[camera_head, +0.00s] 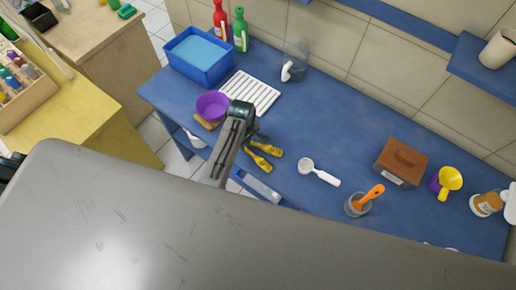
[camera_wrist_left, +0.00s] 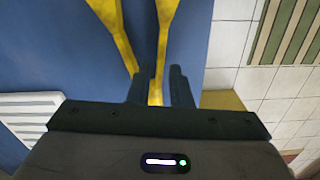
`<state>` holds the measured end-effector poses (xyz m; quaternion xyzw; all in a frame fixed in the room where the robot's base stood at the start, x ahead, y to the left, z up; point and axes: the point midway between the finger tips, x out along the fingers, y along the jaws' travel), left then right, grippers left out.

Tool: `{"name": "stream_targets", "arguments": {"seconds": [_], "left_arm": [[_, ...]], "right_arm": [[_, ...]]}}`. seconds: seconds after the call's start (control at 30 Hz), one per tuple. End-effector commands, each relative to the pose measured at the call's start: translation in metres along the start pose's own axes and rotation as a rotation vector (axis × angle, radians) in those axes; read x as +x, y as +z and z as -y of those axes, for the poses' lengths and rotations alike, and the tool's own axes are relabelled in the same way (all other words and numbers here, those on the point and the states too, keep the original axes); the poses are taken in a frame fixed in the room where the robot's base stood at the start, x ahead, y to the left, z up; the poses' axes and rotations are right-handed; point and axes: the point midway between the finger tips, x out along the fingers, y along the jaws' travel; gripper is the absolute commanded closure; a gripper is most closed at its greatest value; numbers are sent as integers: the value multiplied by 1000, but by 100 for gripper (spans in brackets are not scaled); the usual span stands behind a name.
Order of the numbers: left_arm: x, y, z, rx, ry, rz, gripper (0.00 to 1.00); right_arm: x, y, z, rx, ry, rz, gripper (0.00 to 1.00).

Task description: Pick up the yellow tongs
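The yellow tongs (camera_head: 262,156) lie on the blue counter near its front edge, their two arms spread apart. My left gripper (camera_head: 253,137) is at the tongs, and its arm hides part of them in the head view. In the left wrist view, the tongs (camera_wrist_left: 163,40) show as two yellow arms. One arm runs down between the fingertips of my left gripper (camera_wrist_left: 160,80); the other passes behind the left finger. The fingers are apart, with a visible gap beside the yellow arm. My right gripper is in neither view.
A purple bowl (camera_head: 212,105) and a white slatted rack (camera_head: 250,93) are close to the left gripper. A white ladle (camera_head: 319,173) lies to the right. A cup with an orange utensil (camera_head: 366,197) and a brown box (camera_head: 401,162) stand farther right.

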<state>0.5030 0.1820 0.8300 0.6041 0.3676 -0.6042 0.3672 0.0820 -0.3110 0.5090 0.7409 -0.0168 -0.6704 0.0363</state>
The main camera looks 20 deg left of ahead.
Motion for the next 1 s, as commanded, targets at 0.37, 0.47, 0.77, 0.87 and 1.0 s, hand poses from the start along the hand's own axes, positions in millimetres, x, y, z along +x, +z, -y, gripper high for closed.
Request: {"name": "stream_targets", "arguments": {"seconds": [0.37, 0.47, 0.77, 0.87, 1.0], "left_arm": [[16, 0, 0, 0, 1, 0, 82], [16, 0, 0, 1, 1, 0, 94], [15, 0, 0, 1, 1, 0, 100], [15, 0, 0, 1, 1, 0, 100], [11, 0, 0, 1, 2, 0, 100]], "right_arm": [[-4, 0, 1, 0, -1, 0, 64], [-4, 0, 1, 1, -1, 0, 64], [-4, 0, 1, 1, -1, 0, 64], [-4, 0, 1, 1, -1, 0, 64], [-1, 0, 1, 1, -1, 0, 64]]}}
